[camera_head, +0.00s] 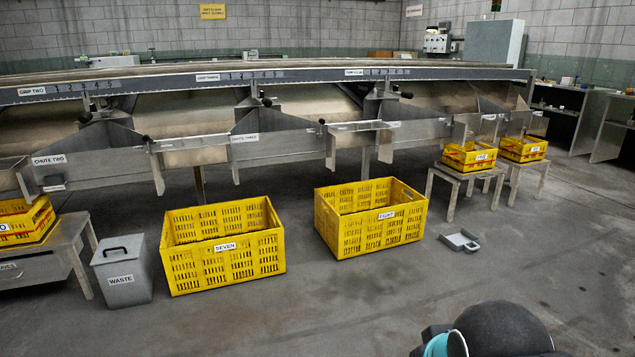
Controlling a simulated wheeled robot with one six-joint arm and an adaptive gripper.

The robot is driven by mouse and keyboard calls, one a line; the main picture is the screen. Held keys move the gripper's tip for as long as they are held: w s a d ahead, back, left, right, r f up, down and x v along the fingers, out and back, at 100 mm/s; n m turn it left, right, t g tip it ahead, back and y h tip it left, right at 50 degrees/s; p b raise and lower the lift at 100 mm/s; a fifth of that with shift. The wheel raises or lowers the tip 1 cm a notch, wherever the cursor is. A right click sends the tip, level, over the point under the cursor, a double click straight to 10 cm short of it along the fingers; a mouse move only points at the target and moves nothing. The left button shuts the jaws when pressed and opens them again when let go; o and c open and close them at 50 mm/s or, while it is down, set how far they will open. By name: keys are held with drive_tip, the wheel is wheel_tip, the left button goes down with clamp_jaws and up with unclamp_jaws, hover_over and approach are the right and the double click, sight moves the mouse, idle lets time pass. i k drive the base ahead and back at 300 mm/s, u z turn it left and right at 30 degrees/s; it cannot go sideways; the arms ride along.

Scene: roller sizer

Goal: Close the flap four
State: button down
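The long grey metal sizer (300,75) runs across the back, with sloping chutes along its front. I can read the signs CHUTE TWO (48,160) and CHUTE THREE (244,138). A small label farther right (490,117) is too small to read, so I cannot tell for certain which flap is flap four. Upright metal plates stand at the chute mouths, one at the left middle (157,168), one at the centre (330,148) and one at the right (459,132). Whether they are open or closed is unclear. My gripper is out of view; a dark rounded part of my arm shows at bottom right.
Yellow crates SEVEN (225,268) and EIGHT (384,238) stand on the floor under the chutes. A grey WASTE bin (122,280) is at left. Smaller yellow crates sit on low tables at right. A grey scoop-like tray (460,241) lies on the floor. The front floor is clear.

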sight(368, 125)
drive_tip(key=i, duration=3.7)
drive_tip(key=z, duration=0.05)
